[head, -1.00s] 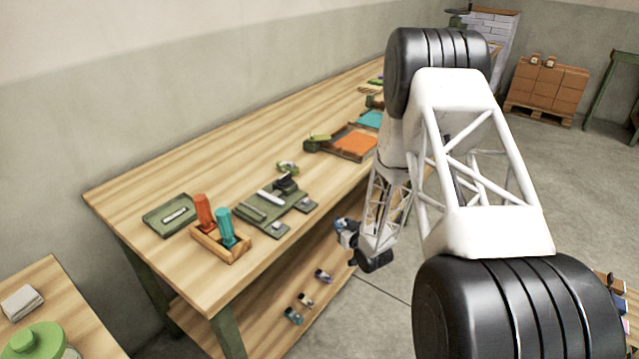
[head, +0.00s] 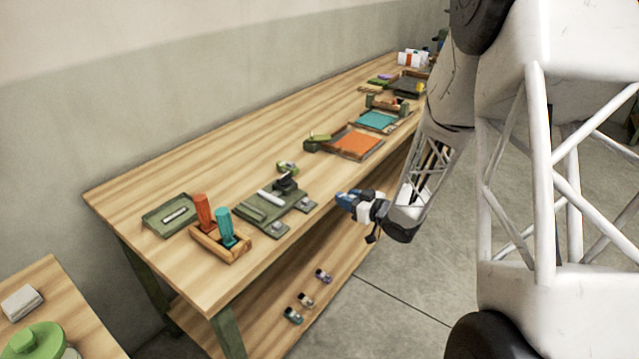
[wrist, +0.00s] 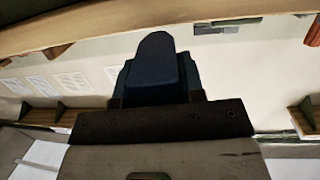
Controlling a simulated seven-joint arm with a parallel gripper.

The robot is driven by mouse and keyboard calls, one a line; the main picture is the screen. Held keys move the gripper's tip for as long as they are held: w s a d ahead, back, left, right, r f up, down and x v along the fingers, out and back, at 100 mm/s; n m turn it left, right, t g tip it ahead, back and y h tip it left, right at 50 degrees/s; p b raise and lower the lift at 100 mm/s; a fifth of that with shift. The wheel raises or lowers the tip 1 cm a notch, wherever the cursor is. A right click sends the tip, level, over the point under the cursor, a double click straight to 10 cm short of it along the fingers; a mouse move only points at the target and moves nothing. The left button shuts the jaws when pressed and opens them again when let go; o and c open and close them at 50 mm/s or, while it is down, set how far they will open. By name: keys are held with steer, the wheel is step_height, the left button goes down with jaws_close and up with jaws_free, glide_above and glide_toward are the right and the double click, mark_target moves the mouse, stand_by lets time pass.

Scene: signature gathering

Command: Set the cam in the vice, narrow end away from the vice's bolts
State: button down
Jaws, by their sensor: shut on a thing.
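My gripper (head: 350,201) is in front of the workbench's front edge in the head view, to the right of the vice. It is shut on the cam, which looks dark blue in the wrist view (wrist: 156,68). The cam's rounded narrower end points up in that picture, away from my palm. What appears to be the vice (head: 258,211) is a green fixture on the bench with a pale bar, a black upright part and two silver round bolts on its front side. The cam is apart from it.
A wooden holder (head: 220,246) with orange and teal handles stands left of the vice. An orange-lined tray (head: 357,143) lies to its right, and a small green piece (head: 287,167) is behind. Several small parts lie on the lower shelf (head: 262,318).

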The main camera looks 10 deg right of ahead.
steer(key=s+a+r+n+g+y, duration=0.1)
steer(key=s+a+r, duration=0.2)
steer(key=a+r, duration=0.2)
steer(key=shift+s+a+r, duration=0.15)
steer(key=shift+s+a, duration=0.1)
steer(key=shift+a, duration=0.1)
glide_above(322, 183)
steer(key=s, duration=0.2)
steer(key=shift+w+f, duration=0.1)
steer(key=shift+f, duration=0.55)
steer(key=shift+w, duration=0.1)
steer(key=shift+w, duration=0.55)
steer(key=shift+w+f, duration=0.2)
steer(key=shift+f, duration=1.45)
steer(key=shift+f, duration=0.2)
steer(key=c, duration=0.7)
jaws_free()
